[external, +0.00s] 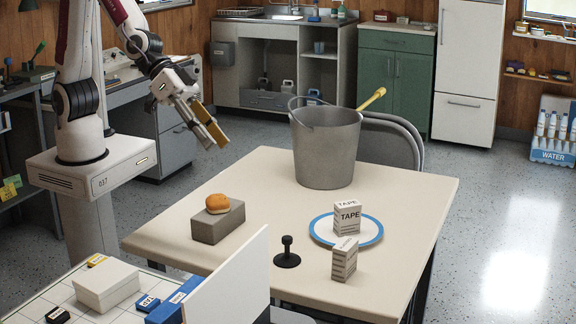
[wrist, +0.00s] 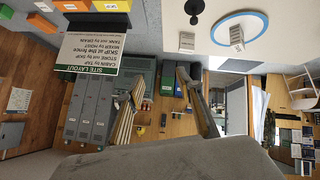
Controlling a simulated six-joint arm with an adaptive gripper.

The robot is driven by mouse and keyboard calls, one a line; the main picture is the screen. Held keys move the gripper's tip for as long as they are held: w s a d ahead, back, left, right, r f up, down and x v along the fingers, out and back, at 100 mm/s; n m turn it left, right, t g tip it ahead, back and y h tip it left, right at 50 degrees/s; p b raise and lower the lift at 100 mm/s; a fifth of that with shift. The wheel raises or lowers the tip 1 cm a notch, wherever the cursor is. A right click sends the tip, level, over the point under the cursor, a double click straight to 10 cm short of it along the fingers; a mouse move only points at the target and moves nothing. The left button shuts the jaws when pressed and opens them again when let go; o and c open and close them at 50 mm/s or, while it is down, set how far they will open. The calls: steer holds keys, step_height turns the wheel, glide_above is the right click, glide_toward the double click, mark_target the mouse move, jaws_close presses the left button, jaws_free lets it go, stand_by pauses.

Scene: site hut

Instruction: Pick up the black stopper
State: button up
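The black stopper (external: 287,253) stands upright on the table, knob up on a wide round foot, near the front edge. In the wrist view the stopper (wrist: 194,9) shows at the top edge, partly cut off. My gripper (external: 217,138) is raised beyond the table's far left side, well away from the stopper. In the wrist view its two fingers (wrist: 161,80) are spread apart with nothing between them.
On the table (external: 405,185) are a metal bucket (external: 325,150), a grey block (external: 217,225) with a bun (external: 217,203) on it, and a blue-rimmed plate (external: 321,231) bearing a tape box (external: 347,217). Another tape box (external: 344,260) stands right of the stopper; a white panel (external: 232,285) rises front left.

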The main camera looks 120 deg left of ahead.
steer(key=w+f+n+t+y, duration=0.25)
steer(key=w+f, duration=0.55)
steer(key=f, duration=0.4)
steer(key=y, duration=0.5)
glide_toward(286, 246)
steer(key=shift+h+x, duration=0.25)
steer(key=shift+x, duration=0.95)
steer(key=shift+s+a+f+t, duration=0.2)
steer(key=shift+a+f+t, duration=0.05)
steer(key=shift+a, duration=0.1)
steer(key=shift+x, duration=1.35)
